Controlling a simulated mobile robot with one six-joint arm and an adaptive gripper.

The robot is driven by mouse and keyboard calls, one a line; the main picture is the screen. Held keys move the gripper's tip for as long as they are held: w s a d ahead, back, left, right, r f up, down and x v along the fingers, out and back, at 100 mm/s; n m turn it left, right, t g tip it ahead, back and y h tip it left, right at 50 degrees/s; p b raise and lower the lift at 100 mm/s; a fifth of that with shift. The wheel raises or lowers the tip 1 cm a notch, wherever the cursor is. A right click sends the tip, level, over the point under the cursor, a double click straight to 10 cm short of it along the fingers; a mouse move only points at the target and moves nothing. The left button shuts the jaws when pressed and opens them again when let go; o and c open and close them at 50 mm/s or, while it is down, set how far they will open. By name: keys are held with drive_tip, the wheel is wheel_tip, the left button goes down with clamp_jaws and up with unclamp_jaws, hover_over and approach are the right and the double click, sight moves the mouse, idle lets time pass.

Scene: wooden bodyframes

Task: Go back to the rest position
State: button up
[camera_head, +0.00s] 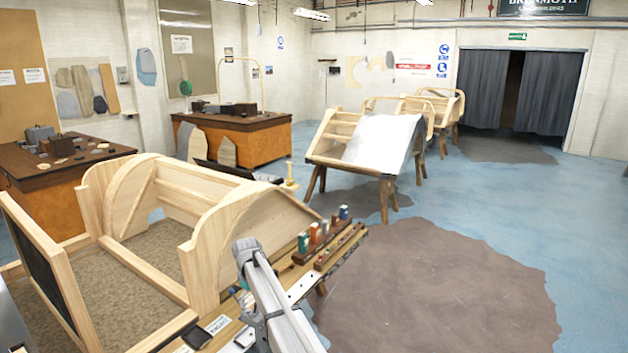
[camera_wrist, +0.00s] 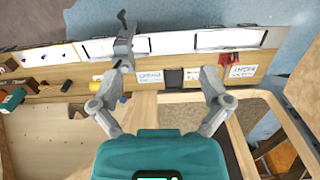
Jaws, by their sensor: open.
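My gripper (camera_wrist: 160,78) shows in the wrist view with its two grey fingers spread wide apart. Nothing is held between them. Below the fingers I see the bench edge with labels (camera_wrist: 150,77) and a dark block (camera_wrist: 174,78). In the head view my grey arm rises at the bottom centre, beside the near wooden bodyframe (camera_head: 205,240). My gripper cannot be made out there. Wooden frame parts also show close to the right finger in the wrist view (camera_wrist: 265,110).
A wooden rack (camera_head: 335,250) with several small coloured items stands along the bench edge. A grey clamp-like tool (camera_wrist: 124,42) lies near the left finger. Other bodyframes (camera_head: 345,140) stand farther back. Open floor (camera_head: 450,290) lies to the right.

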drive_tip(key=s+d+f+m+b, duration=0.3)
drive_tip(key=s+d, duration=0.6)
drive_tip(key=d, duration=0.3)
drive_tip(key=s+d+f+m+b, duration=0.3)
drive_tip(key=s+d+m, duration=0.1)
drive_tip(key=s+d, duration=0.6)
drive_tip(key=s+d+f+m+b, duration=0.3)
drive_tip(key=s+d, duration=0.7)
drive_tip(key=d, duration=0.4)
drive_tip(key=shift+s+d+f+m, duration=0.3)
drive_tip(key=shift+d+m, duration=0.1)
drive_tip(key=shift+m, duration=0.1)
